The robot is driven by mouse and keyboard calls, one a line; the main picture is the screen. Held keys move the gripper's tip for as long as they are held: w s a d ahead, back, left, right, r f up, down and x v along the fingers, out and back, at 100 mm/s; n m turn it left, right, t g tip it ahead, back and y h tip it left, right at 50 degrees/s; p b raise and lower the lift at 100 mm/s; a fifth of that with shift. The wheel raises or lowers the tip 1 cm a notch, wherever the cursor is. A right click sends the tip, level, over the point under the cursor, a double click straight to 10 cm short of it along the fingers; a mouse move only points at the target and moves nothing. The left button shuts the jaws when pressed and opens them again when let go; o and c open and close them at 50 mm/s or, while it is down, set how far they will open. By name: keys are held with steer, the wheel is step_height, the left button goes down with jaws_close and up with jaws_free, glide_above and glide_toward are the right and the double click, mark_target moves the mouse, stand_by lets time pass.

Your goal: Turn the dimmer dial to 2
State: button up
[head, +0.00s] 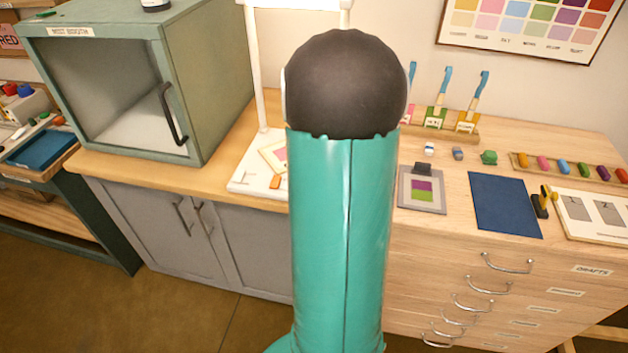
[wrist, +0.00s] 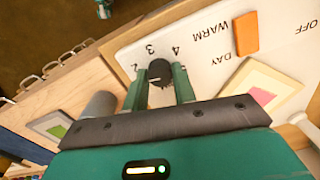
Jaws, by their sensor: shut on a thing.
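The dimmer dial (wrist: 160,70) is a small dark knob on the white lamp base (wrist: 205,62), seen in the wrist view. My gripper (wrist: 159,82) has its two green fingers on either side of the dial and is shut on it. Printed numbers 2, 3 and 4 show upside down around the dial; the 2 is partly hidden by a finger. I cannot make out where the dial's pointer stands. In the head view the white base (head: 243,183) shows at left of my arm, which hides the dial and my gripper.
An orange switch (wrist: 245,33) sits by the WARM, DAY and OFF labels. A card with a pink patch (wrist: 262,92) lies close to the fingers on the base. A grey cylinder (wrist: 98,106) stands nearby. The green booth (head: 215,75) is at left, a blue mat (head: 504,205) at right.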

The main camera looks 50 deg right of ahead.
steer(key=shift+r+m, duration=0.1)
steer(key=shift+m, duration=2)
steer(key=o, duration=1)
step_height(320, 180, up, 14)
steer(key=shift+s, duration=0.15)
